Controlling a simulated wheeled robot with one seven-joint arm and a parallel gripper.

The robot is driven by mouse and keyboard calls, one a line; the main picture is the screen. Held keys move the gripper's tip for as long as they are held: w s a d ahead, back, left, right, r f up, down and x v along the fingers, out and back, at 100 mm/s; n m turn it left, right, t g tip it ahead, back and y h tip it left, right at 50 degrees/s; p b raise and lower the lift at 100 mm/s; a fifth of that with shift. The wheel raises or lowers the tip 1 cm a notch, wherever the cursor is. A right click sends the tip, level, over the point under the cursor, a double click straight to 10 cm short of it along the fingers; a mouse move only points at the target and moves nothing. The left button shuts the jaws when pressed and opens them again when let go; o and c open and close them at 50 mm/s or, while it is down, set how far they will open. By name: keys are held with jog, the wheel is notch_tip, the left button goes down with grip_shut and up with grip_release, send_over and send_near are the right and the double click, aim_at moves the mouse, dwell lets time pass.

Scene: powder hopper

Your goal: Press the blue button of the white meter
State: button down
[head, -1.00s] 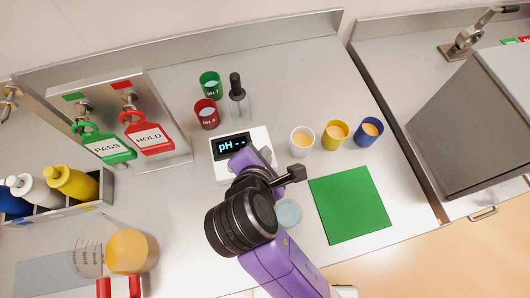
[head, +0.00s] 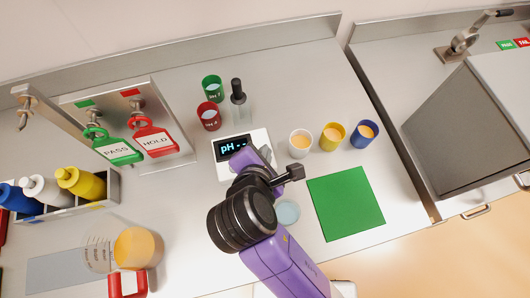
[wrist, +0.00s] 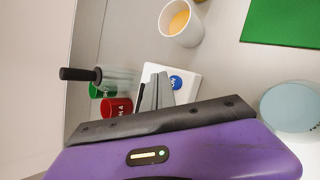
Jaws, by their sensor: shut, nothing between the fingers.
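The white meter (head: 261,138) lies on the steel counter, its dark display reading "pH" and dashes. In the head view my purple arm and hand cover its lower part, and the blue button is hidden there. In the wrist view the blue button (wrist: 176,83) shows on the white meter (wrist: 187,71), just right of my grey fingertips. My gripper (wrist: 158,88) is shut and empty over the meter. I cannot tell its height above the surface or whether it touches.
White (head: 300,144), yellow (head: 332,138) and blue (head: 364,134) cups stand right of the meter, near a green mat (head: 346,204). Behind it stand red (head: 209,117) and green (head: 212,90) cups and a dark-topped probe (head: 238,98). A pale round dish (head: 287,211) lies by my arm.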

jog(key=shift+r+p, duration=1.3)
jog(key=shift+r, duration=1.35)
